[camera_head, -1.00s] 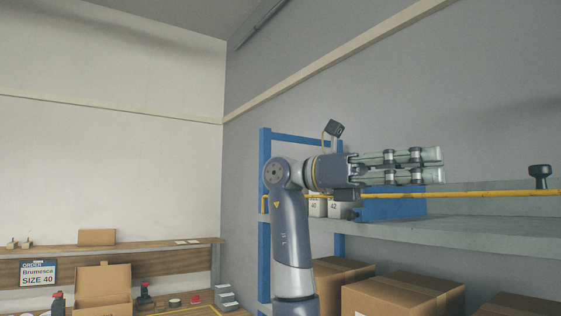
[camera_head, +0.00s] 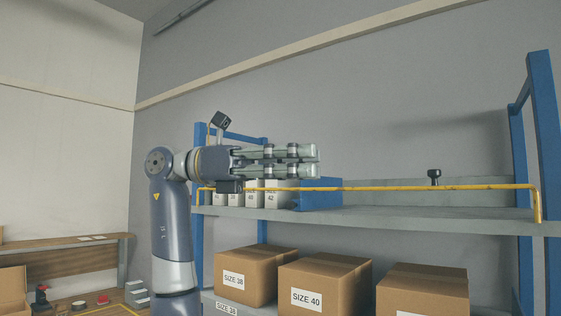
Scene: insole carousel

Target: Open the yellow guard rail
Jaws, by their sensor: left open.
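The yellow guard rail (camera_head: 420,188) runs as a thin bar along the front of the upper shelf. Its right end bends down at the right post. My left gripper (camera_head: 316,160) points right, level, just above the left half of the rail in the picture. It is open and holds nothing. I cannot tell whether it touches the rail. My right gripper is not in view.
The shelf (camera_head: 400,218) has blue posts (camera_head: 547,160). White boxes (camera_head: 270,196) and a blue box (camera_head: 320,194) stand behind the rail, and a black knob (camera_head: 434,177) stands farther right. Brown cartons (camera_head: 325,284) sit below. A wooden bench (camera_head: 70,262) is at left.

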